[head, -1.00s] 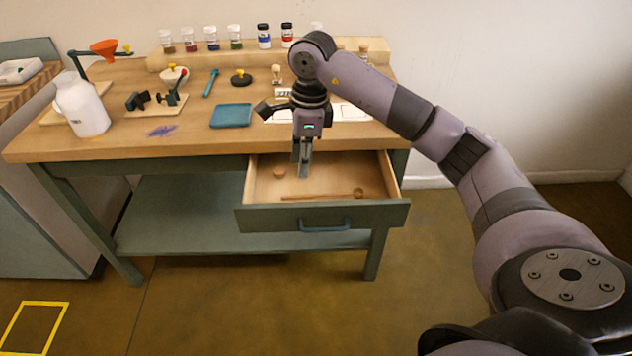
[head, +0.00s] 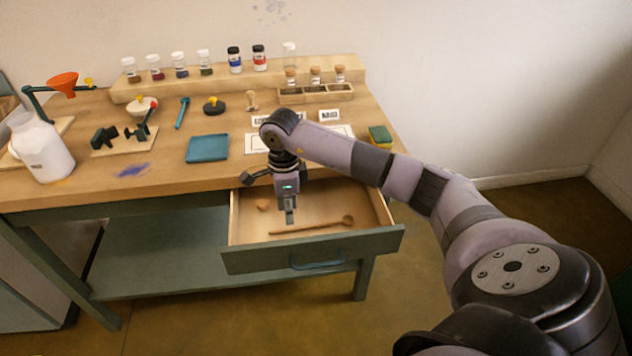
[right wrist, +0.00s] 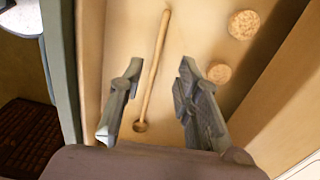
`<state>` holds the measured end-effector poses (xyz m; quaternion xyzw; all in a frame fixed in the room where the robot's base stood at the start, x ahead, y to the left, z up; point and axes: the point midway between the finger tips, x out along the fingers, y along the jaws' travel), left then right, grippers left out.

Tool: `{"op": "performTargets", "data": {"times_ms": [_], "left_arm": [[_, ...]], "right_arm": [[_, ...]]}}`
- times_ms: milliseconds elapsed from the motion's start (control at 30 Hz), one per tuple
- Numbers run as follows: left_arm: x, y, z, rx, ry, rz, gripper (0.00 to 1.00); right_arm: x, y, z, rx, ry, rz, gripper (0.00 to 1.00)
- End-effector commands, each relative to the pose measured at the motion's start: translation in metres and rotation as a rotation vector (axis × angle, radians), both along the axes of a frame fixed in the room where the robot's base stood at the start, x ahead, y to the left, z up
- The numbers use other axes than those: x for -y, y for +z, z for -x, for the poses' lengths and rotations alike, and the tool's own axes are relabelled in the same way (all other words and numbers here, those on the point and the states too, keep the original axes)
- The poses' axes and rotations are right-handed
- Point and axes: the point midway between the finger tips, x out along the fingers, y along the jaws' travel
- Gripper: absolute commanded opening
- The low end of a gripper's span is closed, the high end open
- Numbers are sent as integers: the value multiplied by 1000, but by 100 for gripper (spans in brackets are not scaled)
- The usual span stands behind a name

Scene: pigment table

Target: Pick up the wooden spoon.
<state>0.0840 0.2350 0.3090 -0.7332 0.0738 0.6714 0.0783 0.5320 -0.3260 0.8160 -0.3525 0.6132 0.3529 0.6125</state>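The wooden spoon (head: 318,226) lies flat in the open drawer (head: 312,249), its bowl end to the right in the head view. My right gripper (head: 291,221) points down over the drawer, above the spoon's handle side. In the right wrist view, the right gripper (right wrist: 160,68) is open and empty. There the spoon (right wrist: 154,72) runs lengthwise between its two fingers, with the round bowl toward the palm. The exact height above the spoon is hard to tell. My left gripper is not in view.
A round cork (head: 263,204) lies in the drawer; the wrist view shows two cork-like discs (right wrist: 219,73) right of the fingers. The drawer walls stand close around. The tabletop (head: 222,175) behind holds a blue tray (head: 208,148), jars and a sponge (head: 380,136).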

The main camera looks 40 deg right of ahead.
Motion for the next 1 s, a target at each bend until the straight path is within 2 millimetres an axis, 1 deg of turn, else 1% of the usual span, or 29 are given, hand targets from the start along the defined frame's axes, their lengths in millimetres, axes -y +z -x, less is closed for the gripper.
{"op": "performTargets", "data": {"times_ms": [33, 67, 167, 333, 467, 567, 733, 1000], "left_arm": [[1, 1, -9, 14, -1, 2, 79], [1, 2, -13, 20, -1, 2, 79], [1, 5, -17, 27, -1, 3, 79], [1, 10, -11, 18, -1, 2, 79], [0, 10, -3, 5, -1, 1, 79], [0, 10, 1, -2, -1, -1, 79], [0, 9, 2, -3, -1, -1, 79], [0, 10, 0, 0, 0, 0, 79]], "right_arm": [[0, -2, 0, 0, 0, 0, 31], [0, -3, 0, 0, 0, 0, 31], [-1, -13, 2, -2, 1, -1, 31], [-2, -39, 4, -3, -1, -1, 31], [-2, -52, 4, -1, 0, -1, 31], [-2, -55, 3, 1, 0, 0, 31], [-2, -55, 3, 2, 0, 0, 31], [-1, -54, 3, 1, 0, 0, 13]]}}
